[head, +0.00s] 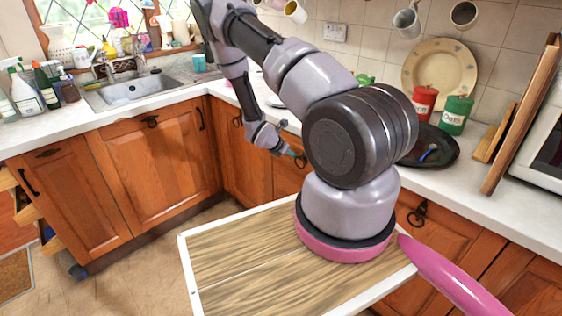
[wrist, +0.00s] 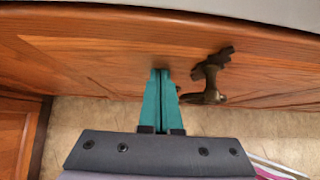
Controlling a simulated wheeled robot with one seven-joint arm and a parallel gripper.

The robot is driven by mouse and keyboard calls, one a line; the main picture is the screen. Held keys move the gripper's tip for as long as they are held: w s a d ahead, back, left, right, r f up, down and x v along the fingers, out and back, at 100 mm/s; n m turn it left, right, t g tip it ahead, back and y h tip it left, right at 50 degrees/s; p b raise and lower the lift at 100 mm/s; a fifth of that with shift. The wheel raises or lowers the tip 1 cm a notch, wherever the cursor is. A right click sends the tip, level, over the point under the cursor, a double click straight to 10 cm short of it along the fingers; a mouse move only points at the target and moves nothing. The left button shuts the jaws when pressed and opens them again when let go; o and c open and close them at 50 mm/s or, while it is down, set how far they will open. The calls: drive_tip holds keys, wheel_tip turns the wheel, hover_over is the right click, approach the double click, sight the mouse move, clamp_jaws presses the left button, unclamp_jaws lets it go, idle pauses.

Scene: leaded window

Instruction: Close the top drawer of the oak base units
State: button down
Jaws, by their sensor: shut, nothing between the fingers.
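The oak base units (head: 150,180) run below the white worktop. In the wrist view a wooden front (wrist: 110,55) with a dark metal handle (wrist: 212,78) fills the upper part, under the worktop edge.
A dark tray (head: 432,148), red and green canisters and a plate stand on the worktop (head: 170,112) at right. Open floor (head: 120,275) lies at front left.

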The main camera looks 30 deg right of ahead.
drive_tip(key=shift+w+d, duration=0.2)
drive_tip(key=shift+d, duration=0.35)
drive_tip(key=shift+w+d, duration=0.15)
drive_tip(key=shift+d, duration=0.55)
drive_tip(key=shift+d+r, duration=0.15)
